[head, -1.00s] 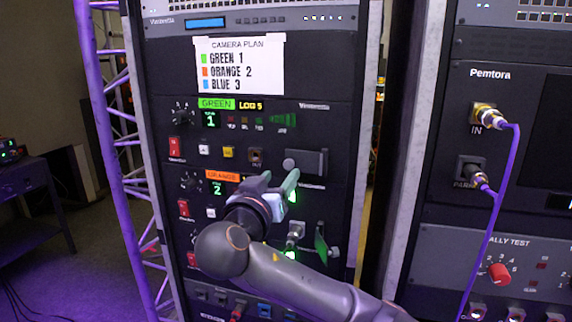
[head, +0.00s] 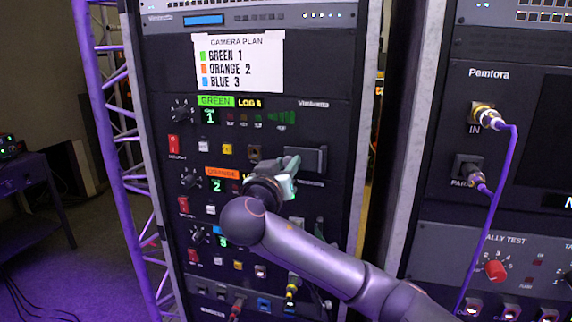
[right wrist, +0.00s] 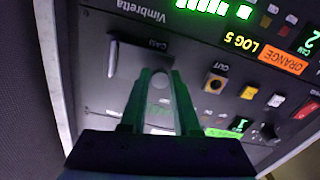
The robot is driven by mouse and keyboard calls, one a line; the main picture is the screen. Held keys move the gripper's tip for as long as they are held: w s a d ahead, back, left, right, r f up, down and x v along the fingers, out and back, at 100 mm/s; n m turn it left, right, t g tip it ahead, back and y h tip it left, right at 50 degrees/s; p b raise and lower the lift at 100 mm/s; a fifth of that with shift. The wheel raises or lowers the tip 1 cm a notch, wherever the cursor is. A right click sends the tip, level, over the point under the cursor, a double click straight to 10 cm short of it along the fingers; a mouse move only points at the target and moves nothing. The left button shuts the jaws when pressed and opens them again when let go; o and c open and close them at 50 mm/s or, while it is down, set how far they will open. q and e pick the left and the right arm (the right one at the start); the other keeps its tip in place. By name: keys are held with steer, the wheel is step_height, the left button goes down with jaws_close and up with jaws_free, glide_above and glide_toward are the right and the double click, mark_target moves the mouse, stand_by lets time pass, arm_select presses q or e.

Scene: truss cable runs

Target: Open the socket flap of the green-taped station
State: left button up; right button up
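In the right wrist view, turned upside down, the flap (right wrist: 138,62) lies just beyond the fingertips, near the CAM lettering. Contact cannot be told. My left gripper is not in view.
The orange (head: 222,173) station is just below, partly hidden by my right arm. An OUT socket (right wrist: 215,83) sits beside the flap. A purple cable (head: 500,200) hangs on the right rack. A truss (head: 112,130) stands left.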

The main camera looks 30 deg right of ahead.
jaws_close()
stand_by(1.0)
